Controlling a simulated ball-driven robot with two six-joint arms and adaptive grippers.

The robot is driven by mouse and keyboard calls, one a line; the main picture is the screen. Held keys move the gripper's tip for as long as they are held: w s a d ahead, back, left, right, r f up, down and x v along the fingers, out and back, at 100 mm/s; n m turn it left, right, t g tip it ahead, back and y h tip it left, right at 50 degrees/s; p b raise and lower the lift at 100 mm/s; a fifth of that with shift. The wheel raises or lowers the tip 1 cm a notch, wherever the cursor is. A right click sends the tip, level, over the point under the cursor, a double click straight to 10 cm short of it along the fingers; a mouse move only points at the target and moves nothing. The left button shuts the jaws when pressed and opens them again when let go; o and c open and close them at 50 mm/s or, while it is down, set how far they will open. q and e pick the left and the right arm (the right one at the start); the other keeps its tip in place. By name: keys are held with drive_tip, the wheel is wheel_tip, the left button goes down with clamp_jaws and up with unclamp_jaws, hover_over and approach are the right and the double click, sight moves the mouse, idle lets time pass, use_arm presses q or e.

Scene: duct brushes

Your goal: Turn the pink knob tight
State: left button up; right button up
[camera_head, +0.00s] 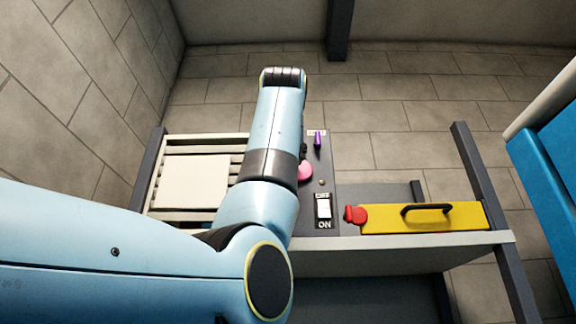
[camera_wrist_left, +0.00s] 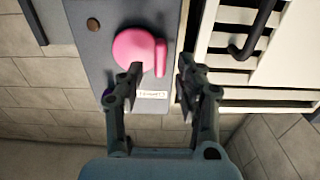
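The pink knob (camera_head: 305,171) sits on the grey control panel (camera_head: 322,170), partly hidden by my left arm in the head view. The wrist view shows it as a round pink knob (camera_wrist_left: 136,48) with a raised tab on one side. My left gripper (camera_wrist_left: 160,72) is open, with its fingertips spread at the knob's tab side. One fingertip overlaps the knob's edge in the picture, and the tab shows between the two fingers. I cannot tell whether they touch it. In the head view my arm hides most of this gripper. My right gripper is in neither view.
The panel also carries a purple lever (camera_head: 318,140) and an OFF/ON switch (camera_head: 323,208). A yellow cover (camera_head: 440,219) with a black handle (camera_head: 427,207) and a red knob (camera_head: 355,214) lies to the right. A slatted rack (camera_head: 170,190) with a white plate stands left.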

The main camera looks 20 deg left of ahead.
use_arm(q)
drive_tip(key=shift+x, duration=1.05)
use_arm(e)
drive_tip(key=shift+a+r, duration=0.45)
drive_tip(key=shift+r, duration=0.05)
use_arm(q)
drive_tip(key=shift+c, duration=0.4)
drive_tip(key=shift+c, duration=1.1)
clamp_jaws()
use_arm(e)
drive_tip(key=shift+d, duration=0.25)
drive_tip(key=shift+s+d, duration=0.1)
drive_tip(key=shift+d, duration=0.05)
